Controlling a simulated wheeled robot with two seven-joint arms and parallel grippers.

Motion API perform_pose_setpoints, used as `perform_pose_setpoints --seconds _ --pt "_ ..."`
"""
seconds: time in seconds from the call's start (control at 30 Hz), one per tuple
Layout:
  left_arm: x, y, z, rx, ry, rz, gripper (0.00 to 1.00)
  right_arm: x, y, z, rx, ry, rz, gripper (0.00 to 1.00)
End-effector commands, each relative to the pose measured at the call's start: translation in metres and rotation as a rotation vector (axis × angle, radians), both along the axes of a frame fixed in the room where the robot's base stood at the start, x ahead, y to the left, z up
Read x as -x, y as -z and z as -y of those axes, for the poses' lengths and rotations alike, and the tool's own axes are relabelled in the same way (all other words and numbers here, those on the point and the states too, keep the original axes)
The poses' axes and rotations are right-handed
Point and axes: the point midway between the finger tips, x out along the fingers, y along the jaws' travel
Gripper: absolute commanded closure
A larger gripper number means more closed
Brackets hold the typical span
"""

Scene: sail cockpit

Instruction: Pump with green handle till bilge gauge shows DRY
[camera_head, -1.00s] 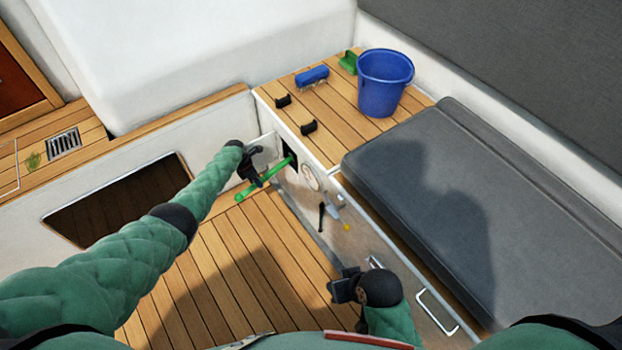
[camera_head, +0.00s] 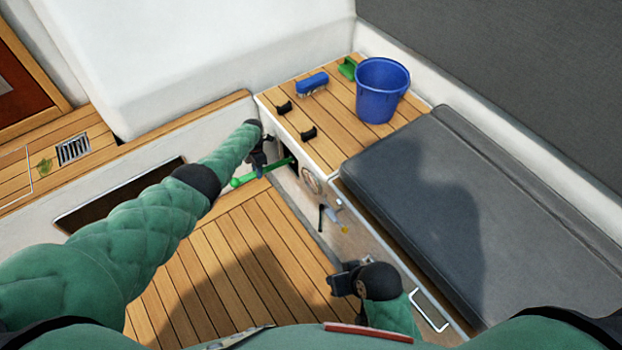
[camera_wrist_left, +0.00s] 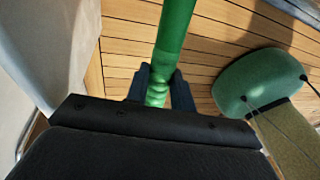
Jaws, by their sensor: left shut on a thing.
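The green handle (camera_head: 270,172) is a straight bar sticking out of a dark opening in the white side of the bench locker. My left gripper (camera_head: 259,166) is shut around the bar partway along it. In the left wrist view, its fingers (camera_wrist_left: 161,90) stand on both sides of the green handle (camera_wrist_left: 174,35). A round dial-like fitting (camera_head: 312,181), perhaps the bilge gauge, is on the panel right of the opening. Its reading is too small to tell. My right gripper (camera_head: 336,283) is low beside the bench front, away from the handle. Its jaws are unclear.
On the bench top are a blue bucket (camera_head: 383,90), a blue brush (camera_head: 312,83), a green object (camera_head: 348,68) and two black fittings. A grey cushion (camera_head: 450,220) lies to the right. A small lever (camera_head: 331,212) projects from the bench front. The slatted floor (camera_head: 235,265) is clear.

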Motion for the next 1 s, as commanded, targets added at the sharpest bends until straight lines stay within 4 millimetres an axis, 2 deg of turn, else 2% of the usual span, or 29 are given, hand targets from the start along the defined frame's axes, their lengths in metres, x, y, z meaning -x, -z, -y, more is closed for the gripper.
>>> perform_pose_setpoints --seconds 0.03,0.13,0.53,0.83,1.0 --pt "-0.003 -0.008 0.003 -0.016 0.0 -0.009 1.0 0.0 -0.003 0.0 0.0 0.0 0.0 0.64" --pt "-0.003 -0.014 0.003 -0.043 0.0 -0.026 1.0 0.0 -0.003 0.0 0.0 0.0 0.0 0.64" --pt "-0.002 -0.013 0.002 -0.046 0.0 -0.03 1.0 0.0 -0.003 0.0 0.0 0.0 0.0 0.64" --pt "0.005 0.03 -0.004 0.093 -0.002 0.059 1.0 0.0 0.009 0.0 0.0 0.0 0.0 0.64" --pt "0.005 0.042 -0.006 0.144 -0.002 0.098 1.0 0.0 0.012 0.0 0.0 0.0 0.0 0.64"
